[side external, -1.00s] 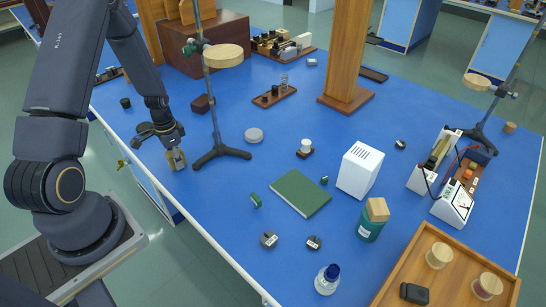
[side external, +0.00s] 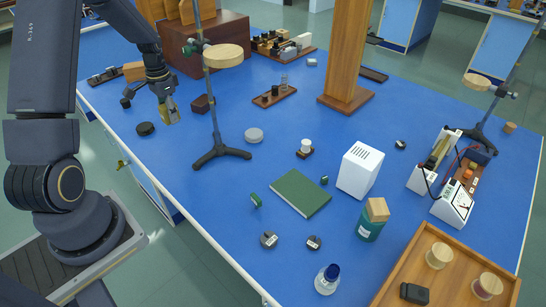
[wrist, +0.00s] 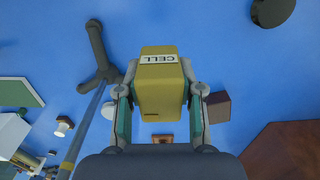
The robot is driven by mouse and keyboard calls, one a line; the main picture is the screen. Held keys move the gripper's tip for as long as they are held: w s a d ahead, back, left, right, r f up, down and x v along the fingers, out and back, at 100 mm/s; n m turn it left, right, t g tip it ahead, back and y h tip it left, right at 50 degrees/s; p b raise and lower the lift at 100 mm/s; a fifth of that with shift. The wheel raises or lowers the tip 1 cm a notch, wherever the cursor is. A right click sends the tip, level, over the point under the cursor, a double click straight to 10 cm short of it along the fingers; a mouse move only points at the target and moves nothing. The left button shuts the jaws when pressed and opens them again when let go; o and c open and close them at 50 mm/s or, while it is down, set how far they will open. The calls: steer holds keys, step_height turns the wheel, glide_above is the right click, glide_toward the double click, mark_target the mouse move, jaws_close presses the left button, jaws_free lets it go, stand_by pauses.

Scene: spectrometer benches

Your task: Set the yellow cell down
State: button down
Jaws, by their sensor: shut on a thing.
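The yellow cell (side external: 171,110) is held in my gripper (side external: 166,96) over the far left part of the blue table (side external: 300,150). In the wrist view the cell (wrist: 160,88) is a yellow block with a white label reading CELL, clamped between both fingers of my gripper (wrist: 160,98). The blue surface shows around and beyond it, and the cell appears raised off the table. The exact gap beneath it is hard to tell.
A tripod stand (side external: 222,152) with a wooden disc (side external: 223,56) is close on the right. A black disc (side external: 145,129) lies in front to the left. A small dark brown block (side external: 203,103) and a big wooden box (side external: 205,45) stand nearby. Clear blue table lies between them.

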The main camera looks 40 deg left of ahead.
steer(key=w+a+f, duration=0.4)
steer(key=w, duration=0.2)
glide_above(193, 129)
steer(key=f, duration=0.4)
steer(key=shift+s+d+f, duration=0.1)
steer(key=shift+d+f, duration=0.1)
steer(key=shift+f, duration=0.05)
steer(key=shift+a+f, duration=0.1)
steer(key=shift+f, duration=1.6)
steer(key=shift+f, duration=0.1)
steer(key=c, duration=0.7)
jaws_free()
step_height(193, 129, up, 12)
steer(key=shift+r, duration=0.15)
